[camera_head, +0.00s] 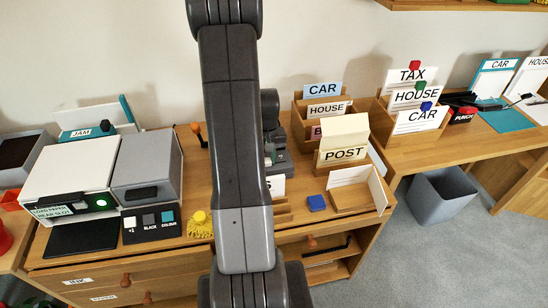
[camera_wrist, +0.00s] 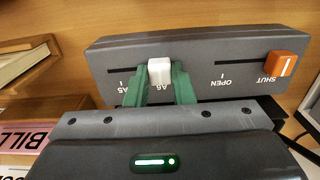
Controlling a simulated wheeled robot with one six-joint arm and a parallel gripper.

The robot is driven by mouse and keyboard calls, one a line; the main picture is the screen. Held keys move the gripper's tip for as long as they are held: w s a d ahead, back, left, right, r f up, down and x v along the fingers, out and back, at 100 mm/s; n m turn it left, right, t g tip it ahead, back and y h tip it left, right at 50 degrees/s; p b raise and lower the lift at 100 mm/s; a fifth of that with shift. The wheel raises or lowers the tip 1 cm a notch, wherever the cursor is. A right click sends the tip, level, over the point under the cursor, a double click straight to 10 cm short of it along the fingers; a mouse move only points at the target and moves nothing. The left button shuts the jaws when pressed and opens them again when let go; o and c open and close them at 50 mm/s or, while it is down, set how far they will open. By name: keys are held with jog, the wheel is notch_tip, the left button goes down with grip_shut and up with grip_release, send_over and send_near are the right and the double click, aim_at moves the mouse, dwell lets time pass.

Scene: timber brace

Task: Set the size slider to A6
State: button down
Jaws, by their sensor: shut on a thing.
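In the wrist view, the grey device panel (camera_wrist: 205,55) appears with its lettering upside down. The white size slider knob (camera_wrist: 160,70) sits at the right part of its slot, right by the A6 label. The A5 label is to its left. My gripper (camera_wrist: 160,80) has its green fingers on both sides of the knob and is shut on it. An orange knob (camera_wrist: 282,65) sits in a second slot at SHUT, with OPEN to its left.
A BILL card (camera_wrist: 28,138) and wooden holder lie left of the panel in the wrist view. In the head view, a printer (camera_head: 145,165) stands left on the desk (camera_head: 190,255). Wooden letter racks (camera_head: 300,120) and a blue block (camera_head: 316,203) are to the right.

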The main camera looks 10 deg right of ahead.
jog(key=shift+a, duration=0.1)
jog(key=c, duration=1.5)
grip_release()
jog(key=shift+o, duration=1.3)
jog(key=shift+a, duration=0.2)
notch_tip(320, 180, up, 14)
jog(key=shift+f, duration=0.1)
notch_tip(320, 180, down, 14)
jog(key=shift+d+r, duration=0.15)
jog(key=shift+d, duration=0.55)
